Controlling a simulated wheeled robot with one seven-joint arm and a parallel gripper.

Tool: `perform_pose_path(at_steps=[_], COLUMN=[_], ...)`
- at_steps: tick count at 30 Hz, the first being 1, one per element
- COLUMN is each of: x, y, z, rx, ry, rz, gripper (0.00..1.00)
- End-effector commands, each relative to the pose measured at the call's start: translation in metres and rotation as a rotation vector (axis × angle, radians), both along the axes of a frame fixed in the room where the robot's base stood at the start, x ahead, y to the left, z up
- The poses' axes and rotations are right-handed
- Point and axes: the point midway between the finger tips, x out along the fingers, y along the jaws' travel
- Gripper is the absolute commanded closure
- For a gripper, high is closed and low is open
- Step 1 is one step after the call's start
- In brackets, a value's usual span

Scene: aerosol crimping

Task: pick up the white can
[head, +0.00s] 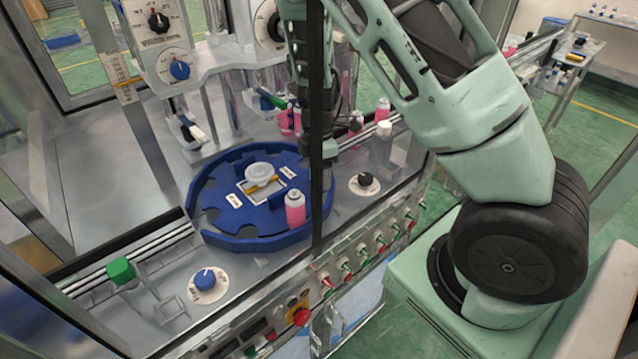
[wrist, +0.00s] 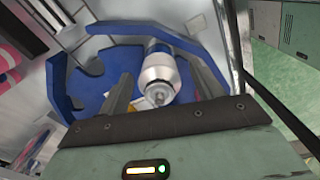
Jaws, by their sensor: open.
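The white can (wrist: 158,72) shows in the wrist view, with a pale rounded shoulder and a small nozzle facing the camera. It stands at the blue turntable (wrist: 110,29). My gripper (wrist: 162,80) is open, with one grey finger on each side of the can; whether either touches it, I cannot tell. In the head view my gripper is mostly hidden behind a dark upright post, above the right side of the turntable (head: 225,240). I cannot make out the white can there.
A pink can with a white top (head: 295,208) stands at the turntable's front edge. More pink cans (head: 383,108) stand behind. The dark post (head: 318,215) rises close by my gripper. A control panel with knobs (head: 345,265) runs along the front.

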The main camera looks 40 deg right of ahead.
Motion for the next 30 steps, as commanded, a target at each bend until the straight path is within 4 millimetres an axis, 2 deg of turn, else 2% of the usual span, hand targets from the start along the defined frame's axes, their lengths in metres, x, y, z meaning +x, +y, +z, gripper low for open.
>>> perform_pose_path(at_steps=[6,14,15,18,20,30], x=[0.0,0.0,0.0,0.0,0.0,0.0], y=[-0.001,0.0,0.0,0.0,0.0,0.0], z=[-0.022,-0.025,-0.025,-0.024,-0.024,-0.023], rx=[-0.001,0.0,0.0,0.0,0.0,0.0], ry=[0.001,0.0,0.0,0.0,0.0,-0.001], rz=[-0.001,0.0,0.0,0.0,0.0,0.0], gripper=[0.34,0.34,0.4,0.68,0.82,0.82])
